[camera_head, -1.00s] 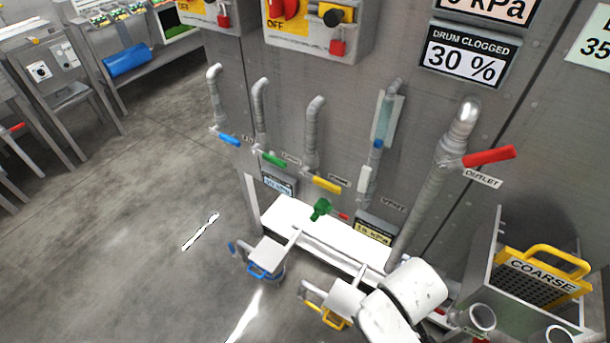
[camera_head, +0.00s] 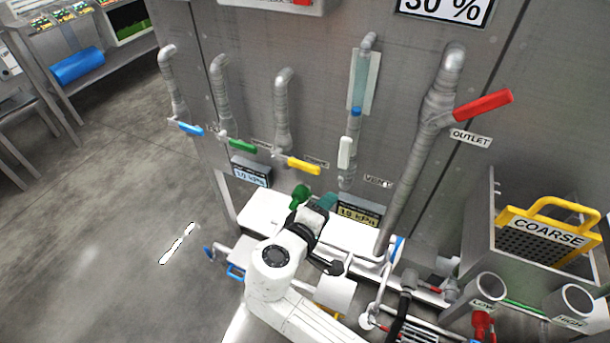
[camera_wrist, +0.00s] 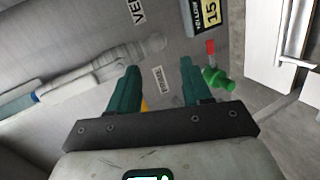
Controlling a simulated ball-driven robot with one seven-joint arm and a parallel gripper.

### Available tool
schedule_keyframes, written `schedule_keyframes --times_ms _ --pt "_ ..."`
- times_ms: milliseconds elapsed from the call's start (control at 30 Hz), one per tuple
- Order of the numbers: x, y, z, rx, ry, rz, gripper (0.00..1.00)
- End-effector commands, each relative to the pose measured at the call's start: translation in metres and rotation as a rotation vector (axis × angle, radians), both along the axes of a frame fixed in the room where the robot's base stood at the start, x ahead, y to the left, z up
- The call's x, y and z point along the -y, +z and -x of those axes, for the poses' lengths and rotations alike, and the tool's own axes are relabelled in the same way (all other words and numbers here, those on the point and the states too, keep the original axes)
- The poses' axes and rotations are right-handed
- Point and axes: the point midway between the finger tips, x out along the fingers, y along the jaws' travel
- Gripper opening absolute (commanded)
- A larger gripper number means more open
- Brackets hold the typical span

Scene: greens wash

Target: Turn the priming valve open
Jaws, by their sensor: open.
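Pipes with coloured levers run down the grey wall in the head view: a blue lever (camera_head: 186,128), a green lever (camera_head: 240,145), a yellow lever (camera_head: 303,166), a white lever (camera_head: 345,152) by the VENT label, and a red lever (camera_head: 483,108) at OUTLET. I cannot read which label names the priming valve. My gripper (camera_head: 324,201), with teal fingers, is just below the yellow lever. In the wrist view my gripper (camera_wrist: 160,67) is open and empty. A sliver of the yellow lever (camera_wrist: 145,104) shows behind its left finger; the rest is hidden.
A white shelf (camera_head: 262,208) lies below. At right are a COARSE-labelled yellow-handled screen (camera_head: 545,238) and two grey tubes. Open floor lies left.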

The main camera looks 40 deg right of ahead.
Motion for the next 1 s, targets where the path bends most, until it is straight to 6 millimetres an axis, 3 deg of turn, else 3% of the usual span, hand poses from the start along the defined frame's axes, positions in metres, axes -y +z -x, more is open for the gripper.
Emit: schedule_keyframes --times_ms 33,200,433,567,1000 --pt "-0.011 0.000 -0.015 0.009 0.026 0.071 0.49" --pt "-0.043 0.021 -0.048 0.030 0.089 0.268 0.49" --pt "-0.059 0.034 -0.064 0.041 0.119 0.367 0.49" --pt "-0.047 0.035 -0.068 0.041 0.118 0.368 0.49" --pt "0.022 0.035 -0.096 0.042 0.117 0.365 0.49"
